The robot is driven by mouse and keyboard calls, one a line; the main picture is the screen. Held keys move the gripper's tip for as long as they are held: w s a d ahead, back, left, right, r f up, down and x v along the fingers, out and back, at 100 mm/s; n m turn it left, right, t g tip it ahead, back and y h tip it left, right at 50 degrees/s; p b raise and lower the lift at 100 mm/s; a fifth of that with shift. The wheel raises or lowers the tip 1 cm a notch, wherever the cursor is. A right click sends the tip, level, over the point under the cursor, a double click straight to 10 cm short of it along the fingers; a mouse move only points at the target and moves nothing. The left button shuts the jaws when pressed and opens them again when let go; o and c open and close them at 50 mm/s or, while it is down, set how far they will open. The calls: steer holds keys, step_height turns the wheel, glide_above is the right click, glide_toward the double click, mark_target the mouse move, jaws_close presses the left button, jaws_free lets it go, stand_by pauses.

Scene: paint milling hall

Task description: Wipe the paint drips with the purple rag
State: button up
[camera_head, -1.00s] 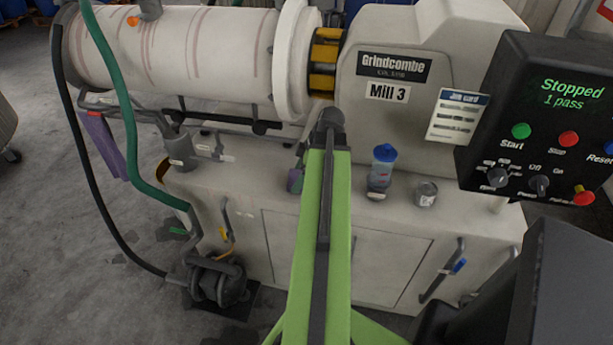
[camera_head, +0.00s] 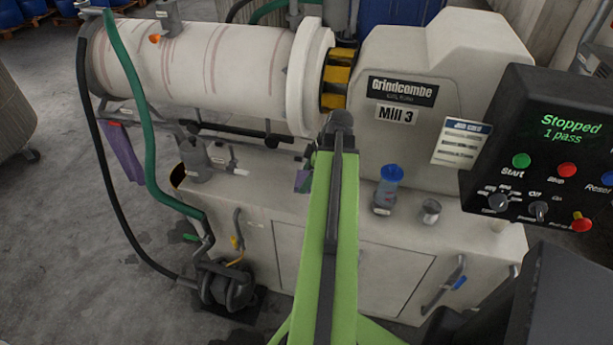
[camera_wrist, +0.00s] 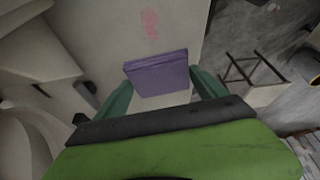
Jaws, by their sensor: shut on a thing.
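In the wrist view my gripper (camera_wrist: 160,92) is shut on the purple rag (camera_wrist: 156,72), a flat folded block between green fingers. Beyond it, a pinkish-red mark (camera_wrist: 150,22) shows on a pale surface, apart from the rag. The arm hides most of my gripper there. Faint reddish streaks (camera_head: 213,58) run down the pale barrel of the mill.
The bench top (camera_head: 265,192) holds a blue-capped bottle (camera_head: 386,190), a small metal cup (camera_head: 431,211) and a grey pot (camera_head: 194,158). A control box (camera_head: 550,150) reading "Stopped" stands at the right. Green (camera_head: 150,170) and black (camera_head: 112,205) hoses hang at the left.

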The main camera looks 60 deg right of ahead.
step_height(320, 180, up, 3)
steer(key=p, duration=0.3)
steer(key=shift+r, duration=0.1)
stand_by(0.3)
